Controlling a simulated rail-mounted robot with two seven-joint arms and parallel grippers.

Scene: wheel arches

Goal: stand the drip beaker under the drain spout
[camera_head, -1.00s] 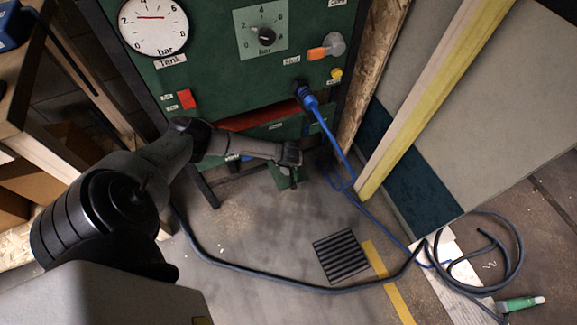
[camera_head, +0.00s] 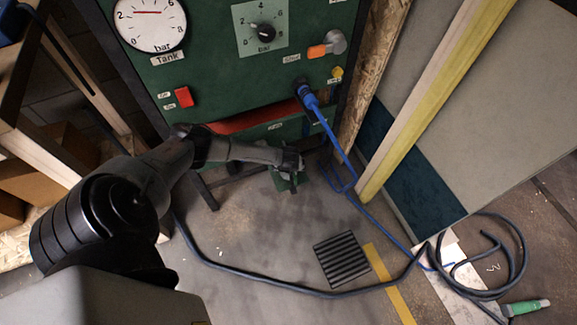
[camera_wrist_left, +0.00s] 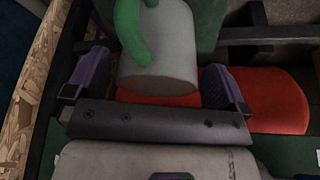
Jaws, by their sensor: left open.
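My left gripper (camera_head: 291,162) is low in front of the green machine, below its lower edge. In the left wrist view my left gripper (camera_wrist_left: 160,88) is open, with one purple-padded finger on each side of a pale grey cylinder with a green curved handle. This looks like the drip beaker (camera_wrist_left: 165,60); its near end lies between the fingers, with a gap at the left finger. Whether the right finger touches it I cannot tell. In the head view the beaker is not clearly visible. I cannot make out the drain spout. My right gripper is not in view.
A red rounded body (camera_wrist_left: 265,98) lies behind the fingers. The green machine (camera_head: 215,85) carries a gauge, knobs and a blue-plugged hose (camera_head: 343,150). A dark hose (camera_head: 250,283) crosses the floor beside a grate (camera_head: 342,259). A yellow-edged post (camera_head: 430,100) stands at right.

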